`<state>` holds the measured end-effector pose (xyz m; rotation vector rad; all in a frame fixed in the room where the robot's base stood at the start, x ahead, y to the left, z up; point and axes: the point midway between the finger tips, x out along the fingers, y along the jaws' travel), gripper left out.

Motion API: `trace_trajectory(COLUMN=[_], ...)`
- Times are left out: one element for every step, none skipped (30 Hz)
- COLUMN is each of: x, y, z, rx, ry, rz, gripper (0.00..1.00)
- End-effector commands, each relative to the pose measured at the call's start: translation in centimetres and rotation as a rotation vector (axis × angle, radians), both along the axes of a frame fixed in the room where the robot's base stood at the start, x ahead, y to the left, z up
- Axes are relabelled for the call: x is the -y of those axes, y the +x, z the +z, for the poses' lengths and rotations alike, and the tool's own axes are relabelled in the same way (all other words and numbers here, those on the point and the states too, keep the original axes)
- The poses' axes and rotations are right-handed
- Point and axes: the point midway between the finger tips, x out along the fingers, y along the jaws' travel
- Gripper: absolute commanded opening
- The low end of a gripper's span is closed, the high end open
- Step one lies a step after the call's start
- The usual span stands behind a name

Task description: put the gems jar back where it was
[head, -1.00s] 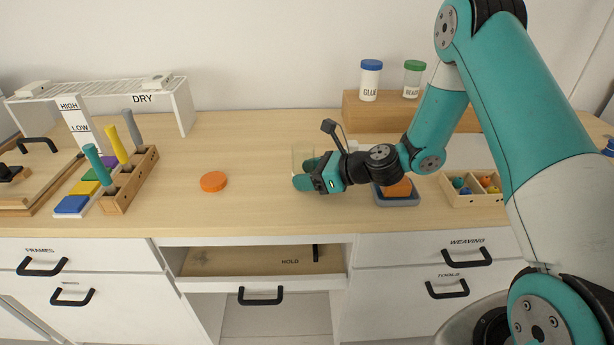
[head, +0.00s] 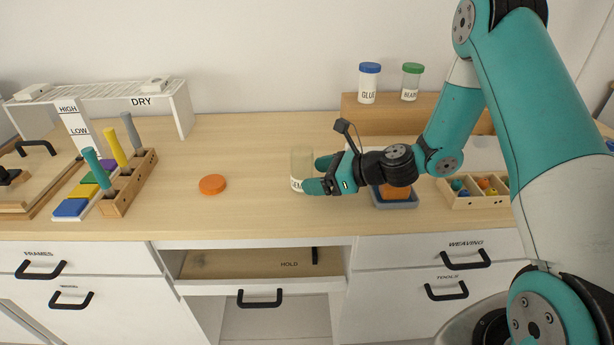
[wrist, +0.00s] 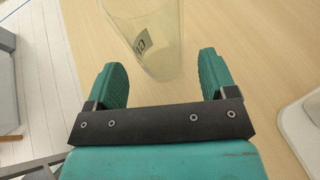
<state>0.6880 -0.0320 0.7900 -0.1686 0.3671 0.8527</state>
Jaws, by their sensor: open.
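The gems jar (head: 302,165) is a clear, lidless jar, standing upright on the desk near the middle; its label is partly hidden by my gripper. My gripper (head: 315,175) is open just to the right of it, fingers pointing at it. In the wrist view the jar (wrist: 150,30) is in front of my open fingers (wrist: 162,62), its near end about at the fingertips, with a gap on both sides. An orange lid (head: 212,184) lies flat on the desk to the left.
Glue (head: 368,83) and beads (head: 411,82) jars stand on the wooden riser (head: 352,110). A grey tray with orange contents (head: 395,202) lies below my wrist; a divided bead box (head: 478,190) is farther right. A peg rack (head: 128,185) stands left. The HOLD drawer (head: 235,262) is open.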

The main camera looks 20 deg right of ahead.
Motion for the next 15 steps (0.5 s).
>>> trace_trajectory(x=[1.0,1.5,2.2,2.6,3.1,3.7,4.0,4.4,4.9,5.2,5.4,5.7,5.9,5.9,5.9], y=[-0.7,-1.1,-1.6,-2.0,-2.4,-2.9,-3.3,-3.6,-4.0,-4.2,-4.5,-4.7,-4.9,-5.0,-5.2], z=[0.5,0.8,1.2,1.5,1.7,2.0,2.2,2.4,2.7,2.8,2.9,3.1,3.2,3.3,3.5], rx=[-0.002,-0.002,-0.001,0.000,0.000,-0.001,0.000,-0.001,0.000,0.000,0.000,0.000,0.000,0.001,0.009], ry=[0.000,0.000,0.001,0.001,0.000,0.001,0.000,0.001,0.000,-0.001,-0.001,-0.001,-0.002,-0.003,-0.013], rz=[-0.007,-0.007,-0.007,-0.007,-0.007,-0.006,-0.005,-0.006,-0.005,-0.004,-0.003,-0.003,-0.003,0.001,0.014], gripper=[0.78,0.78,0.78,0.78,0.78,0.78,0.78,0.78,0.78,0.78,0.78,0.78,0.78,0.78,0.78])
